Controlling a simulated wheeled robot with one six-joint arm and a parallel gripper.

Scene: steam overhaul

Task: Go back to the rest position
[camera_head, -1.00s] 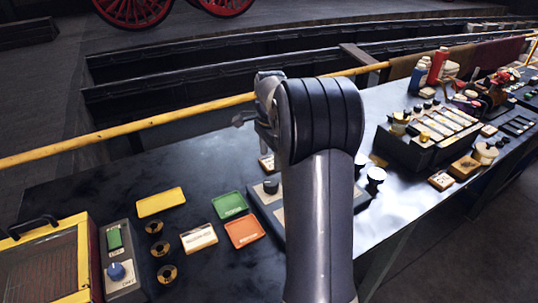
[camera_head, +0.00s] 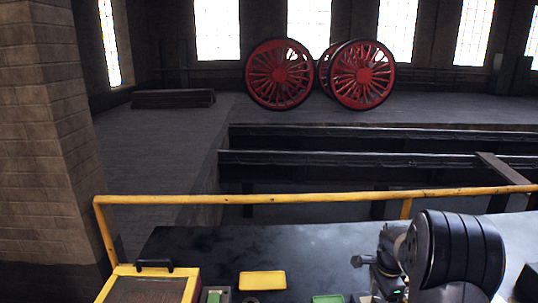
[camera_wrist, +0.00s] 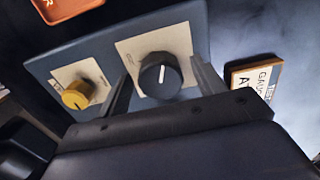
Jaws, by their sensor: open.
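My gripper (camera_head: 374,266) shows at the lower right of the head view, beside the dark round joint of my arm and above the dark bench top (camera_head: 290,242). In the wrist view my gripper (camera_wrist: 163,82) is open, with one finger on each side of a black knob (camera_wrist: 160,74) that has a white pointer line. The knob sits on a pale plate of a blue-grey panel (camera_wrist: 112,55). I cannot tell whether the fingers touch it. Nothing is seen held.
A yellow knob (camera_wrist: 76,95) is left of the black one, and a lettered plate (camera_wrist: 252,77) is to the right. A yellow rail (camera_head: 290,199) runs behind the bench. A yellow-framed box (camera_head: 150,284) and a yellow tray (camera_head: 262,280) are at the front left. Red wheels (camera_head: 280,74) stand far back.

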